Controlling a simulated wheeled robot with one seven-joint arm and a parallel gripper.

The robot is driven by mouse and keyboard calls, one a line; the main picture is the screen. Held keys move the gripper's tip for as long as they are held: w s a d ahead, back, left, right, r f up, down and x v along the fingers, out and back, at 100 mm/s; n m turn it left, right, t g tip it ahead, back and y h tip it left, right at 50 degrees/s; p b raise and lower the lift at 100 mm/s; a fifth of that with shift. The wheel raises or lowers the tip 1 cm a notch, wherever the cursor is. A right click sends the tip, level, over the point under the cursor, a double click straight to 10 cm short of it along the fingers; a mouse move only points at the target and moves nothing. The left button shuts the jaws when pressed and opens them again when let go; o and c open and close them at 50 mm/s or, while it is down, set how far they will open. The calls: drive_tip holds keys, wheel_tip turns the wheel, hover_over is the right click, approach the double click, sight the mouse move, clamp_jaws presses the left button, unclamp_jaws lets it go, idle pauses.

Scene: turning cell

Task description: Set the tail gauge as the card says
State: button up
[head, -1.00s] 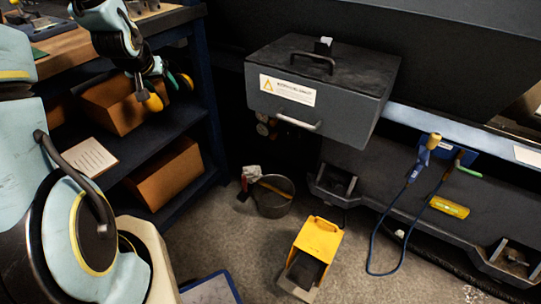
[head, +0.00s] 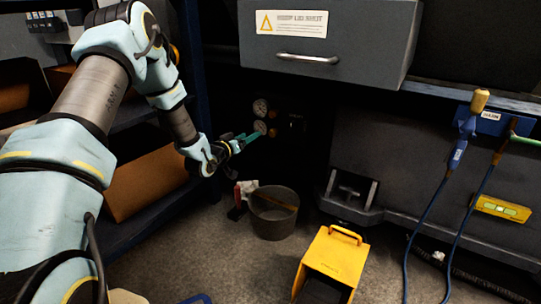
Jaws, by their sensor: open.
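Two small round gauges with pale faces sit one above the other in the dark recess under the grey box: an upper gauge (head: 260,107) and a lower gauge (head: 260,127). Dark fittings (head: 294,123) are just right of them. I cannot tell which is the tail gauge, and the readings are too small to make out. My gripper (head: 250,137) is open, its teal fingers pointing right, just below the lower gauge in the picture. I cannot tell whether it touches anything. No setting card is readable in the current view.
The grey box (head: 345,40) with a handle and warning label overhangs the recess. A bucket (head: 273,213) stands on the floor below my gripper. A yellow foot-pedal housing (head: 335,258) stands to its right. Blue hoses (head: 428,225) hang at right. Shelving with brown boxes (head: 150,180) is at left.

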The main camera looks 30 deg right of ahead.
sight(271, 133)
drive_tip(key=shift+h, duration=0.7)
drive_tip(key=w+d+f+b, duration=0.1)
drive_tip(key=d+b, duration=0.1)
drive_tip(key=d, duration=0.1)
drive_tip(key=w+d+f+b, duration=0.1)
drive_tip(key=d+b, duration=0.1)
drive_tip(key=d, duration=0.2)
drive_tip(key=w+d+f+b, duration=0.1)
drive_tip(key=d+b, duration=0.1)
drive_tip(key=d, duration=0.1)
drive_tip(key=shift+w+d+f, duration=0.2)
drive_tip(key=shift+w+f, duration=0.1)
drive_tip(key=shift+f, duration=0.1)
drive_tip(key=shift+w+d+r, duration=0.15)
drive_tip(key=shift+w+d, duration=0.1)
drive_tip(key=shift+d, duration=0.2)
clamp_jaws()
